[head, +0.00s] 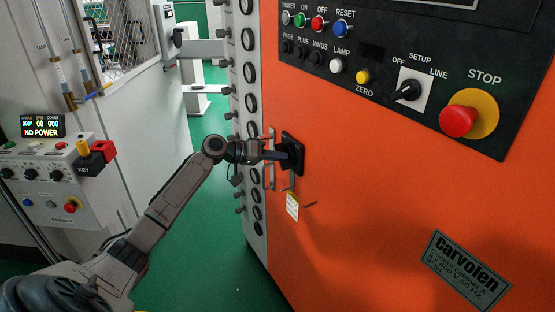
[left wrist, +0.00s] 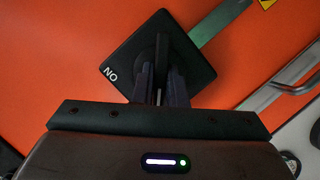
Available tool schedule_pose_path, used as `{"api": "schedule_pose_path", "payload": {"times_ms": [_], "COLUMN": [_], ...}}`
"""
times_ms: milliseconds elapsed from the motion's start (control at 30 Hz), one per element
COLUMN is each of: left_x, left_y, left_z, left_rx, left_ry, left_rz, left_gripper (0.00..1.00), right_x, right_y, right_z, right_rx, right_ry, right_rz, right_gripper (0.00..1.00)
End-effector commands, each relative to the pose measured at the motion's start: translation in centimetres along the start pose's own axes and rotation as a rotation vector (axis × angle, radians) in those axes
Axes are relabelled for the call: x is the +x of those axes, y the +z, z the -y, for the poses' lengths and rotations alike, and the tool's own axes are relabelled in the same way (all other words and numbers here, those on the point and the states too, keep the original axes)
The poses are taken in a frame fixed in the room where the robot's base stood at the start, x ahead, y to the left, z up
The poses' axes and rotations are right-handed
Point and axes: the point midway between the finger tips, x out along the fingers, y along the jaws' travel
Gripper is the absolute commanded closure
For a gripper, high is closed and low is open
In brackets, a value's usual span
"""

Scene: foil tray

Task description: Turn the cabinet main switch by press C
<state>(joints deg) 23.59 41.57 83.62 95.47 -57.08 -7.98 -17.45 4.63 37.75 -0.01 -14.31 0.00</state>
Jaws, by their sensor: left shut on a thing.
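The cabinet main switch (head: 293,155) is a black square plate with a knob, on the left part of the orange cabinet front (head: 350,200). My left gripper (head: 277,155) reaches it from the left. In the left wrist view the switch plate (left wrist: 190,42) looks diamond-shaped, with white letters that look like an upside-down ON at its left corner. There the fingers of my left gripper (left wrist: 160,86) are shut on the black switch knob (left wrist: 161,52). Part of the knob is hidden between the fingers. My right gripper is not in view.
A metal handle (head: 270,160) stands by the switch, and a tag (head: 292,206) hangs below. Above right is a black panel with buttons, a SETUP/LINE selector (head: 408,90) and a red STOP button (head: 458,121). A control box (head: 45,180) at left reads NO POWER. Green floor lies between.

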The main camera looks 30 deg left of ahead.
Motion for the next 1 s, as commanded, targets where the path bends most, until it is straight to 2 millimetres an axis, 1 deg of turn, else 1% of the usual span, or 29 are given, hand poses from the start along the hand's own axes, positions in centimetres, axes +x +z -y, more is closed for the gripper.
{"api": "schedule_pose_path", "payload": {"times_ms": [233, 567, 600, 700, 1000], "left_x": [0.0, 0.0, 0.0, 0.0, -0.09], "left_y": [0.0, 0.0, 0.0, 0.0, 0.02], "left_z": [0.05, 0.02, 0.02, 0.02, 0.06], "left_rx": [-0.031, -0.032, -0.032, -0.032, -0.03], "left_ry": [0.012, 0.013, 0.013, 0.013, 0.012], "left_rz": [0.0, 0.0, 0.0, 0.0, 0.0], "left_gripper": [1.0, 1.0, 0.84, 0.66, 0.66], "right_x": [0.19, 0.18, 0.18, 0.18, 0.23], "right_y": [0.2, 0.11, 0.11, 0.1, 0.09], "right_z": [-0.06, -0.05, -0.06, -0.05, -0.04], "right_rx": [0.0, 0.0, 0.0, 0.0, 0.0], "right_ry": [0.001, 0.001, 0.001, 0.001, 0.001], "right_rz": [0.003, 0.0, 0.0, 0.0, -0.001], "right_gripper": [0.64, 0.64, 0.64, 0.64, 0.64]}}
